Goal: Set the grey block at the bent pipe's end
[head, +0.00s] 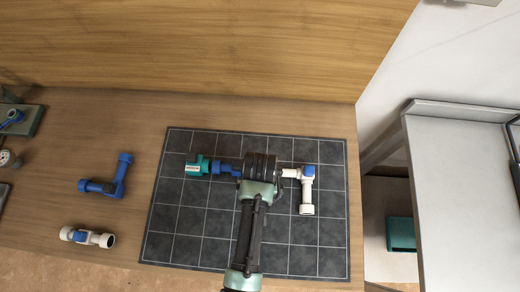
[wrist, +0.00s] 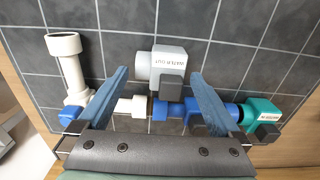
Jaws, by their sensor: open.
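The grey block (wrist: 172,62), marked "WATER OUT", has a dark box on it and a round socket on its left side. It sits between the spread fingers of my gripper (wrist: 157,77) in the wrist view; I cannot tell if it is on the mat. In the head view my gripper (head: 259,168) hides it. The white bent pipe (head: 307,192) lies on the mat right of my gripper, with a blue part at its corner. Its open end (wrist: 63,44) is at upper left in the wrist view, apart from the grey block.
A teal block (head: 195,166) marked "WATER IN" joins blue pipe parts (head: 227,168) on the dark gridded mat (head: 187,222). A blue elbow (head: 118,178) and a white-and-blue fitting (head: 88,237) lie left of the mat. The mat's front part is mostly clear.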

